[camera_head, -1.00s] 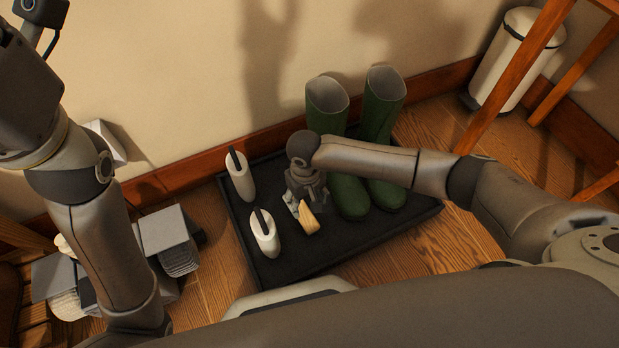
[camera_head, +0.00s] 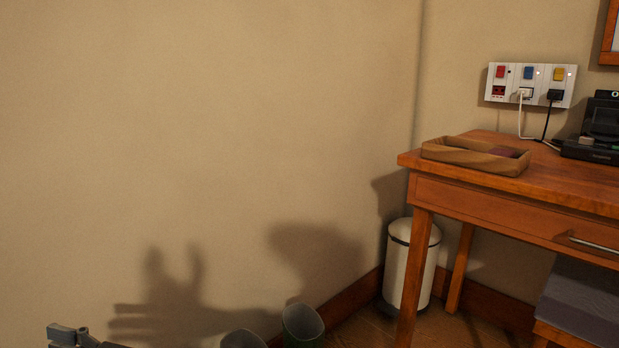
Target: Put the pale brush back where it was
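The pale brush is not in view now. Part of a grey gripper (camera_head: 67,335), apparently my right one, shows at the bottom left edge. Its finger parts point left, and most of it is cut off by the frame. I cannot tell whether it is open or shut, or whether it holds anything. My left gripper is not in view. The tray is below the picture.
The tops of two green boots (camera_head: 302,325) show at the bottom edge. A white bin (camera_head: 410,265) stands by the wall beside a wooden desk (camera_head: 515,215). The desk bears a wooden tray (camera_head: 475,155) and a black device (camera_head: 600,130). A cushioned seat (camera_head: 585,300) is below.

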